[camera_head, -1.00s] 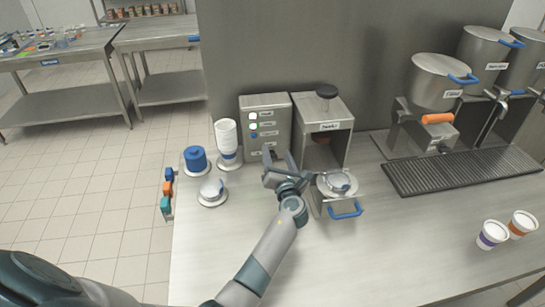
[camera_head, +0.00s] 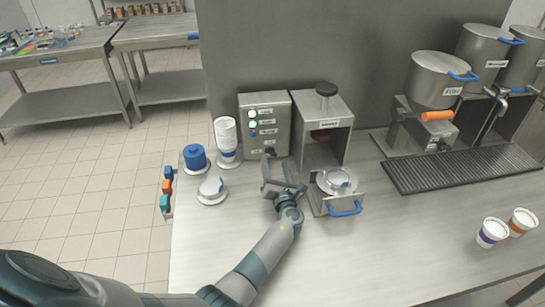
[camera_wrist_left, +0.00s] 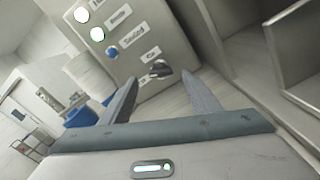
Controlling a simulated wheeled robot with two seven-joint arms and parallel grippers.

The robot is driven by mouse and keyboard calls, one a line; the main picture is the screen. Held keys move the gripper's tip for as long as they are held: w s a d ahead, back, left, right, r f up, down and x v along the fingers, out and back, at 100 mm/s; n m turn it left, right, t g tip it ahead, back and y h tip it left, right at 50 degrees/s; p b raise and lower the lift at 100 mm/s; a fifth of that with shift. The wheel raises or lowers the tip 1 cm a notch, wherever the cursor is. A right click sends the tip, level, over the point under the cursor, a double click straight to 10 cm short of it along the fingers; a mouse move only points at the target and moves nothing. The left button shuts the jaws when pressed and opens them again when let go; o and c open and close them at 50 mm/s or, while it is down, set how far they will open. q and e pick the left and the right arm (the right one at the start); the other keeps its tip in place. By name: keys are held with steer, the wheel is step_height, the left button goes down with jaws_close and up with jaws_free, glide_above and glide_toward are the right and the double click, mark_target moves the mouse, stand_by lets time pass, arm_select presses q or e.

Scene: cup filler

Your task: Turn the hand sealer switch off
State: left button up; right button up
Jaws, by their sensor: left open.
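The grey control box (camera_head: 265,124) of the sealer stands on the table against the back wall. Its front has white, green and blue lights with labels. The dark switch knob (camera_head: 270,151) is low on that front; it also shows in the left wrist view (camera_wrist_left: 160,68), beside two small labels. Which label it points to is hard to tell. My left gripper (camera_head: 276,167) is open and empty in front of the box, its fingers towards the knob. In the left wrist view the knob appears between the fingertips (camera_wrist_left: 160,80), apart from both. My right gripper is out of view.
The sealer press (camera_head: 324,125) and its pulled-out drawer with a blue handle (camera_head: 345,208) stand close right of the gripper. A cup stack (camera_head: 226,137), a blue container (camera_head: 195,157) and a white-lidded item (camera_head: 211,188) stand left.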

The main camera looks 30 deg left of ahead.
mark_target(272, 154)
arm_select(q)
steer(key=x, duration=0.4)
steer(key=shift+w+a+f, duration=0.15)
steer(key=shift+w+a, duration=0.05)
steer(key=shift+w, duration=0.1)
steer(key=shift+w+a, duration=0.25)
steer(key=shift+w, duration=0.05)
steer(key=shift+w+a, duration=0.1)
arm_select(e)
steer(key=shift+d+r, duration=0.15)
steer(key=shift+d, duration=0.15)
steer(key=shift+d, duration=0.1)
